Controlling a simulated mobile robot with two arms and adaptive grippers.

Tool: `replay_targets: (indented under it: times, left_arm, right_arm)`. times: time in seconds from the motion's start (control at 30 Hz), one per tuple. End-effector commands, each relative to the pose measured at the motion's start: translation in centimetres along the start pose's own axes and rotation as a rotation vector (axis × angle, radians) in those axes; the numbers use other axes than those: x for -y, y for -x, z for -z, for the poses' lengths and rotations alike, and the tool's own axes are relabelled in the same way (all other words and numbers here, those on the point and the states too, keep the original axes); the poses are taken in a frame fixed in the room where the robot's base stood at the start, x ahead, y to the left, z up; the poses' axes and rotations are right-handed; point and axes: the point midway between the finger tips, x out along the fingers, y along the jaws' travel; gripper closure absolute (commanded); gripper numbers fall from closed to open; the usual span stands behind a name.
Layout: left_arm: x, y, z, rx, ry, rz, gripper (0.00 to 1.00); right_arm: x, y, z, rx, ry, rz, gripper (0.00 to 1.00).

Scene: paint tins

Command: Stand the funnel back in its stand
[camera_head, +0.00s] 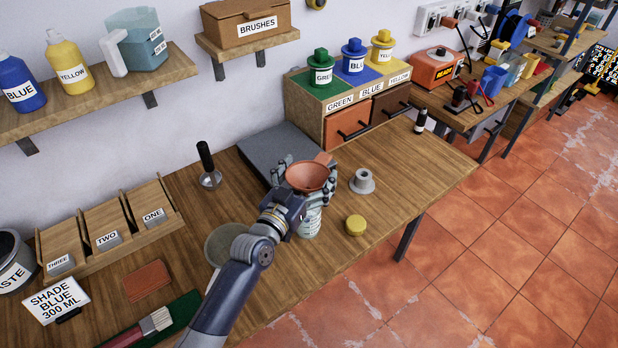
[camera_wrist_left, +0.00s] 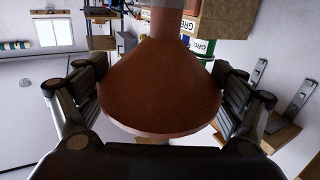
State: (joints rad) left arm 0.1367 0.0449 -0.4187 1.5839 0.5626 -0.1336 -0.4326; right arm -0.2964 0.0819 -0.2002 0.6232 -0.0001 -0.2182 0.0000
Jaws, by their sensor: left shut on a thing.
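The reddish-brown funnel (camera_head: 307,177) is between the fingers of my left gripper (camera_head: 308,184), wide mouth up in the head view. My left gripper is shut on it. In the left wrist view the funnel (camera_wrist_left: 160,88) fills the middle, with a finger on each side and its narrow end toward the top of the picture. A small pale grey flared piece with a round top opening, which looks like the stand (camera_head: 362,182), is on the bench just right of the funnel, apart from it and empty. My right gripper is not in view.
A pale labelled container (camera_head: 310,223) shows below the funnel; I cannot tell whether the spout is in it. A yellow lid (camera_head: 355,225) lies in front of the stand. A dark grey slab (camera_head: 282,150) lies behind. The bench's right part is clear, except for a small dark bottle (camera_head: 420,122).

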Motion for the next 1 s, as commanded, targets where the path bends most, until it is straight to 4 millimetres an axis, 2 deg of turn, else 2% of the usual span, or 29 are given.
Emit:
replay_targets:
  times: [0.17,0.4,0.6,0.8,1.0]
  left_arm:
    - [-0.1,0.0,3.7,-0.008,0.002,0.002,0.36]
    - [-0.3,0.0,10.0,-0.008,0.001,0.002,0.36]
    - [-0.3,0.0,14.0,-0.005,-0.001,0.003,0.36]
    - [-0.4,0.0,15.8,-0.001,0.0,0.002,0.36]
    - [-0.4,0.0,16.1,0.0,0.001,0.002,0.36]
  right_arm:
    - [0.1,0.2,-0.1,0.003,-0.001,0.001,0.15]
    - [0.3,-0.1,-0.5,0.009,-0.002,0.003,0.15]
    - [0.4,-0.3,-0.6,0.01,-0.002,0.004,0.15]
    - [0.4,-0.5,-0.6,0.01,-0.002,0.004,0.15]
    - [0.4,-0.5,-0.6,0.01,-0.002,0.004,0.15]
